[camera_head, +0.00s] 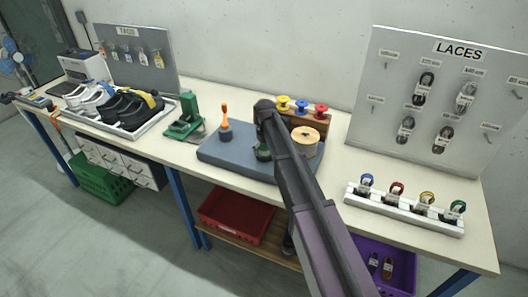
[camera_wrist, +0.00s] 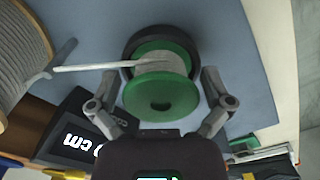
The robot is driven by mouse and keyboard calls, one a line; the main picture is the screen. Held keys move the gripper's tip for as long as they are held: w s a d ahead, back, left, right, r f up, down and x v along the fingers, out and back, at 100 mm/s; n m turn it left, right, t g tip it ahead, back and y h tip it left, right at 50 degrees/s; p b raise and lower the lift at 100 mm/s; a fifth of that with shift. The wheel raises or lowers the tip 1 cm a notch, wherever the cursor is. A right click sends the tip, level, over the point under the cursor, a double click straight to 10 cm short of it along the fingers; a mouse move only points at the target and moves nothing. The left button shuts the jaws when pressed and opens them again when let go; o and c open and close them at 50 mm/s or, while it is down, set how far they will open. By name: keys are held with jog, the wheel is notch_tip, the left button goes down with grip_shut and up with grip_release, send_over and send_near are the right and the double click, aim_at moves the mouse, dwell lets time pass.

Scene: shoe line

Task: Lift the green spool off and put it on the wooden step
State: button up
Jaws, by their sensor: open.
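The green spool (camera_wrist: 160,92), wound with grey cord, is in the middle of the wrist view, on a dark round base (camera_wrist: 131,48). A loose cord end runs from it to the left. My gripper (camera_wrist: 160,78) is open, with one finger on each side of the spool; I cannot tell whether either touches it. In the head view my arm hides most of the spool (camera_head: 263,153). The wooden step (camera_head: 311,121) stands behind my arm at the back of the blue-grey mat, with yellow, blue and red spools on it.
A large cord reel (camera_head: 306,141) stands close to the right of my arm; it fills the left edge of the wrist view (camera_wrist: 20,60). A black box with a "cm" display (camera_wrist: 78,142) is near my left finger. An orange-handled tool (camera_head: 225,124) stands on the mat (camera_head: 225,153).

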aim_at(265, 146)
dwell(0.4)
jog(key=c, duration=1.1)
jog(key=shift+r, duration=0.15)
notch_tip(265, 146, up, 10)
jog(key=p, duration=1)
